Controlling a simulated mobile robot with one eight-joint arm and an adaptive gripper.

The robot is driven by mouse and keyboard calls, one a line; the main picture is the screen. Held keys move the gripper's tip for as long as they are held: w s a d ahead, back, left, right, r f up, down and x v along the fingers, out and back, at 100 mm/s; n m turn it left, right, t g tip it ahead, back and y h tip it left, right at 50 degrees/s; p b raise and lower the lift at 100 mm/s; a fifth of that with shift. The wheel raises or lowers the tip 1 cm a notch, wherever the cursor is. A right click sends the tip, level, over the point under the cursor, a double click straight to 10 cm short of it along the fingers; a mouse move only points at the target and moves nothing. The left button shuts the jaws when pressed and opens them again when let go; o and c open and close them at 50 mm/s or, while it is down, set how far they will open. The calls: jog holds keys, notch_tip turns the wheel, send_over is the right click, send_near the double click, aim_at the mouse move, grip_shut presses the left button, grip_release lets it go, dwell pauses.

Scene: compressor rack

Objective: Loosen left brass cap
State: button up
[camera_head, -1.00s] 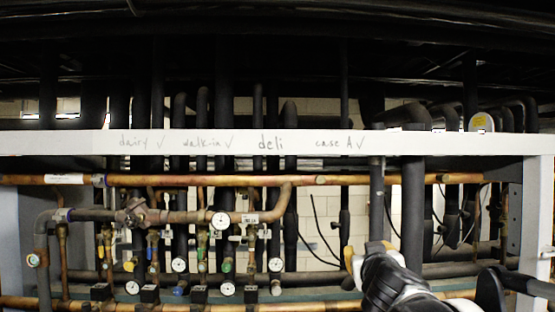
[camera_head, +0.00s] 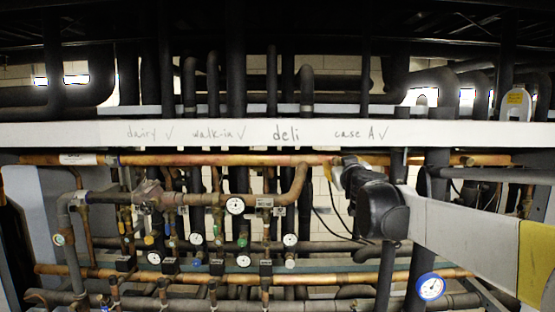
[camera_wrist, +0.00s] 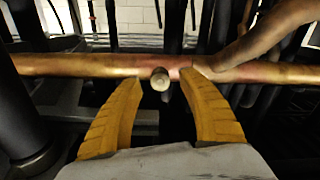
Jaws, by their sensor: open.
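A small round brass cap (camera_wrist: 160,79) sticks out from the horizontal copper pipe (camera_wrist: 80,66) in the wrist view. My gripper (camera_wrist: 161,80) is open, with its yellow fingers to either side of the cap and apart from it. In the head view my gripper (camera_head: 338,172) is up at the upper copper pipe (camera_head: 235,160), just below the white beam. The left cap is small and hard to make out there beside the fingers. A second brass cap (camera_head: 468,160) sits on the same pipe further right.
A bent copper pipe (camera_wrist: 265,35) passes close to the right finger. Gauges, including one (camera_head: 235,205), and valves crowd the lower left. The white labelled beam (camera_head: 225,134) runs above the pipe. Dark vertical pipes (camera_head: 437,190) stand by my arm.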

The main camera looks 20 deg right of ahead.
jog(key=shift+x, duration=0.8)
grip_shut()
